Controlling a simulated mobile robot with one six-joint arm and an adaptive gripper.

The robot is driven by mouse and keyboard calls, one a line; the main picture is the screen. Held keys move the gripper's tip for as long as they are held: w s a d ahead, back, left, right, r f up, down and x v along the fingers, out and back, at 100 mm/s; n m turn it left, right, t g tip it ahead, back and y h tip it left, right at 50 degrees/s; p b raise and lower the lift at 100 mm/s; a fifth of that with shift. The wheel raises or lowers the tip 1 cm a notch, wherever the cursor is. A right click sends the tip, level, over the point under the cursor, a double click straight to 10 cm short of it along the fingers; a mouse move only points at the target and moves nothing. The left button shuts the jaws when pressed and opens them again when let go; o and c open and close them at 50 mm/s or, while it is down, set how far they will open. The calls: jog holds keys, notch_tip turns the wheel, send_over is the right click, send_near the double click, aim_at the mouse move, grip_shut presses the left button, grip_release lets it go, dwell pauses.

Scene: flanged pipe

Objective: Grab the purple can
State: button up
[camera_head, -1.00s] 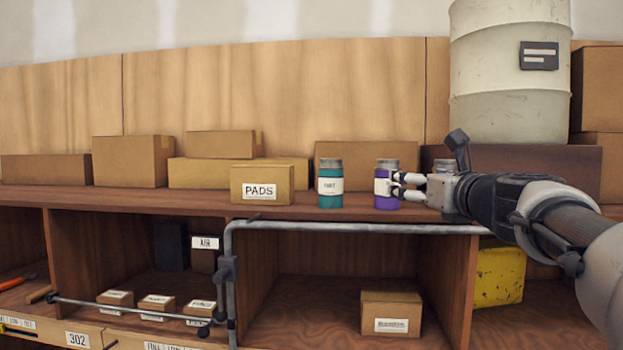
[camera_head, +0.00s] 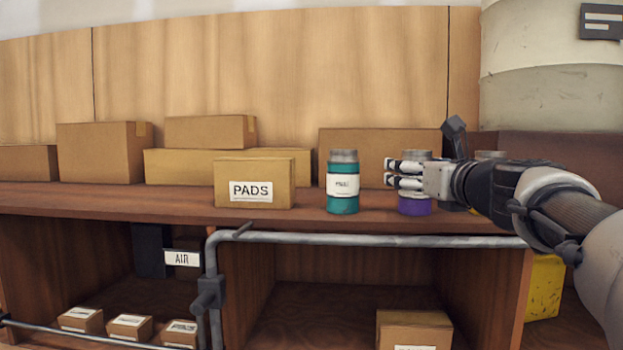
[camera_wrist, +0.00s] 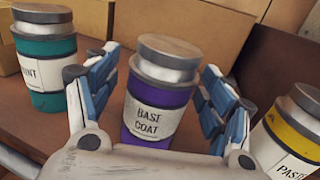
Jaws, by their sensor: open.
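The purple can (camera_head: 415,207) stands upright on the wooden shelf top, partly hidden behind my gripper in the head view. My gripper (camera_head: 390,174) is open. In the wrist view its two fingers (camera_wrist: 158,92) stand on either side of the can, with visible gaps between them and it. A teal can (camera_head: 343,182) stands to the left. A yellow can (camera_wrist: 290,138) stands to the right and is mostly hidden by my arm in the head view.
A cardboard box marked "PADS" (camera_head: 254,183) sits left of the teal can. More cardboard boxes (camera_head: 380,157) line the back. A grey pipe (camera_head: 370,240) runs along the shelf's front edge. A large pale drum (camera_head: 550,95) stands at the back right.

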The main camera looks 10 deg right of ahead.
jog(key=shift+w+f, duration=0.2)
jog(key=shift+w, duration=0.9)
jog(key=s, duration=0.2)
jog(key=shift+s+r, duration=0.35)
jog(key=shift+r, duration=0.05)
jog(key=shift+c, duration=0.6)
jog(key=shift+s, duration=0.15)
jog(key=shift+c, duration=0.6)
jog(key=shift+w+f, duration=0.25)
jog(key=shift+w, duration=0.65)
jog(key=c, duration=0.4)
jog(key=shift+s+r, duration=0.2)
jog(key=shift+s, duration=0.3)
jog(key=shift+c, duration=1.4)
jog(key=shift+w+f, duration=0.1)
jog(key=shift+w, duration=0.2)
jog(key=c, duration=0.5)
jog(key=shift+s, duration=0.2)
jog(key=shift+c, duration=0.4)
